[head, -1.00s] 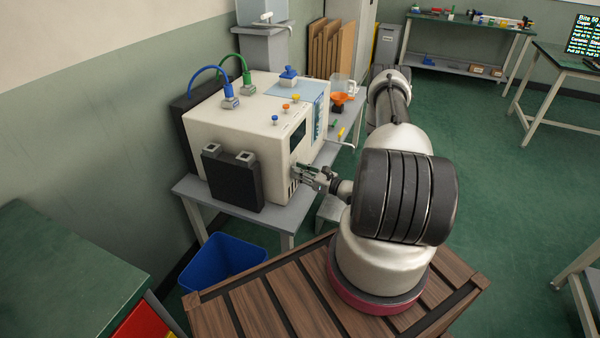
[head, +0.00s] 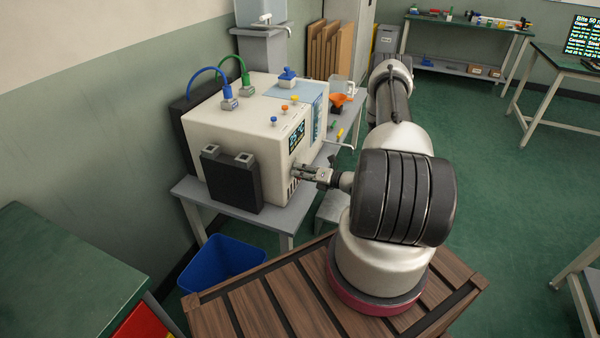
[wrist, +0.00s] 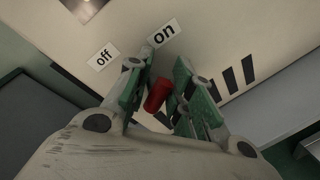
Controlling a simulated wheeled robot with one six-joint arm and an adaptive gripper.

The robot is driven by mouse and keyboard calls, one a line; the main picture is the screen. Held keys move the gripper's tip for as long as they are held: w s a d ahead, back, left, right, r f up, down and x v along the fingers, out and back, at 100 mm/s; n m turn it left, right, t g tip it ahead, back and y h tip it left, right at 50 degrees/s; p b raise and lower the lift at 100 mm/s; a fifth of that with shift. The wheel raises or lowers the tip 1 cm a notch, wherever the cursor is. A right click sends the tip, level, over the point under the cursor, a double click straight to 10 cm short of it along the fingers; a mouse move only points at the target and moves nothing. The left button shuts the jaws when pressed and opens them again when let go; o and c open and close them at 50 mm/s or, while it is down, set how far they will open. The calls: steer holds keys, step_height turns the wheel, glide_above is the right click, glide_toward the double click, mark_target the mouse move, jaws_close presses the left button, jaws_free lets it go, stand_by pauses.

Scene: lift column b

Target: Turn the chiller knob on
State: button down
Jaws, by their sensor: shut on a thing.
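The chiller (head: 225,130) is a large cream box on a grey table. Its front display (head: 297,137) is lit with characters. The red knob (wrist: 158,95) is on the front panel and shows between my fingers in the wrist view, its long axis tilted toward the "on" label (wrist: 163,33). The "off" label (wrist: 103,57) is to the left of it. My gripper (wrist: 159,88) is shut on the knob, with green-padded fingers either side. In the head view my gripper (head: 297,172) is at the chiller's front face, and the knob is hidden there.
Dark vent slots (wrist: 232,80) lie right of the knob. A thin metal spout (head: 340,145) sticks out from the chiller's front beyond my gripper. The grey table (head: 232,212) carries the chiller; a blue bin (head: 222,262) stands below.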

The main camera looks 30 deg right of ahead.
steer(key=shift+w+d+f+m, duration=0.1)
steer(key=shift+d+f+m, duration=0.15)
steer(key=shift+m, duration=0.45)
steer(key=c, duration=1.4)
jaws_free()
steer(key=shift+s, duration=0.2)
steer(key=v, duration=1.1)
steer(key=shift+s+d+r, duration=0.15)
steer(key=shift+s+d, duration=0.05)
steer(key=shift+d, duration=0.1)
